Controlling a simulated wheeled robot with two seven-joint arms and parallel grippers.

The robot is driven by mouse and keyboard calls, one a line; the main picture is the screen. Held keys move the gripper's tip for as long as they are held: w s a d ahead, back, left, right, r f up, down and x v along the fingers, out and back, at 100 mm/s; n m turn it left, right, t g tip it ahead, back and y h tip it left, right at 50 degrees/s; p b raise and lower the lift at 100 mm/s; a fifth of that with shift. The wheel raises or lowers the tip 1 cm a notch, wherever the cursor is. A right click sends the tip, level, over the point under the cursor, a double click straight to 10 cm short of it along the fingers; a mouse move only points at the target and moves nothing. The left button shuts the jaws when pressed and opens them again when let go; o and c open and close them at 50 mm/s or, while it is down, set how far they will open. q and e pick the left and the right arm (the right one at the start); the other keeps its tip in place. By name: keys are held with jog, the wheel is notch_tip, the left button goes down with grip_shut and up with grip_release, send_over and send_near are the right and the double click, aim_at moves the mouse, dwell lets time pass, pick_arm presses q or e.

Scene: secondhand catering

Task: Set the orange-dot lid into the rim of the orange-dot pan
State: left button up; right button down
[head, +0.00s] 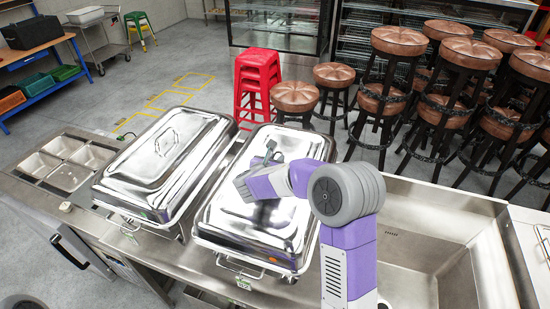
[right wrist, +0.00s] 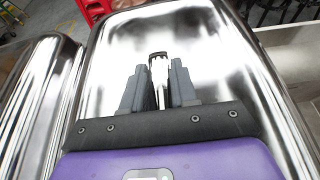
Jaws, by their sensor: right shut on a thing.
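Two steel chafing dishes with domed mirror lids stand side by side on the counter. My right gripper (head: 264,160) is shut on the handle (right wrist: 158,70) of the right-hand lid (head: 250,222). That lid also fills the right wrist view (right wrist: 215,55). It lies over its pan; I cannot tell whether its edge sits fully in the rim, and most of the pan is hidden beneath it. The left-hand lid (head: 165,160) covers the other dish and its handle is free. My left gripper is not in view.
A sink basin (head: 425,260) lies right of the dishes. A tray of small steel pans (head: 70,175) is set in the counter at the left. Red stools (head: 257,85) and several brown-topped stools (head: 398,42) stand behind the counter. The two dishes stand close together.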

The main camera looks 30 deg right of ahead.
jog(key=shift+r, duration=0.1)
jog(key=c, duration=1.2)
grip_release()
jog(key=shift+f, duration=0.2)
jog(key=shift+c, duration=0.2)
jog(key=o, duration=0.4)
jog(key=shift+c, duration=0.2)
jog(key=shift+r, duration=0.2)
jog(key=b+v, duration=0.2)
jog(key=v, duration=1)
jog(key=shift+f, duration=0.1)
